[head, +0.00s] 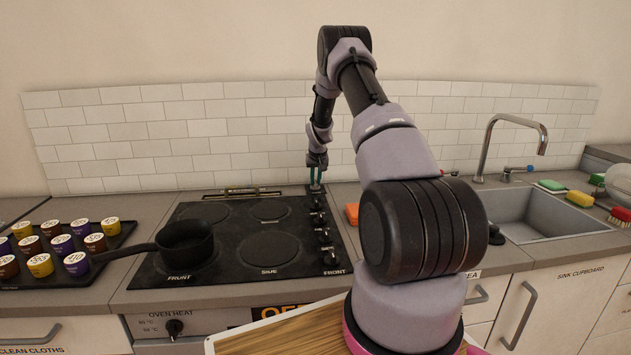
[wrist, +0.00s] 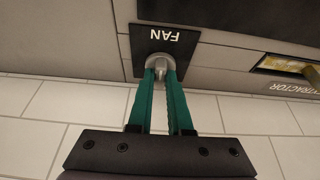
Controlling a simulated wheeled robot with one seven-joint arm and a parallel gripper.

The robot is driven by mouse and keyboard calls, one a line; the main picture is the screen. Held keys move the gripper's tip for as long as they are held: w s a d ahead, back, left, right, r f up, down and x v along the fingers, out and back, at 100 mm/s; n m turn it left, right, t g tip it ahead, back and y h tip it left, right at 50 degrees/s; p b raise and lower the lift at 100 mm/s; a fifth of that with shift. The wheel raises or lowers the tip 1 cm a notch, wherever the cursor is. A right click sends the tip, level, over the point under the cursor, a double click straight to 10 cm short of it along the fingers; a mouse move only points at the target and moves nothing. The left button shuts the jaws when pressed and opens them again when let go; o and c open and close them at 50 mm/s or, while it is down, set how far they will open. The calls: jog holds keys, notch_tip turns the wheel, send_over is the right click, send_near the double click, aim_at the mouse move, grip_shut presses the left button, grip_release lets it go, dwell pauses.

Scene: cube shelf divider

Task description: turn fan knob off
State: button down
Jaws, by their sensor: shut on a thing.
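The fan knob (wrist: 159,61) is a grey metal knob on a black plate marked FAN (wrist: 183,48), upside down in the wrist view. My gripper (wrist: 161,75) has its two green fingers on either side of the knob, shut on it. In the head view my gripper (head: 315,187) points down at the back right of the hob, near the knobs there. The fan knob itself cannot be made out in the head view, and my fingers cover part of it in the wrist view.
The black hob (head: 215,268) carries a dark saucepan (head: 184,243) at left, with a row of knobs (head: 324,236) along its right side. A tray of labelled jars (head: 58,248) stands further left.

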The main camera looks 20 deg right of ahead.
jog(key=c, duration=0.8)
grip_release()
jog(key=shift+c, duration=0.2)
jog(key=v, duration=1)
jog(key=shift+s+r, duration=0.2)
jog(key=shift+r, duration=0.1)
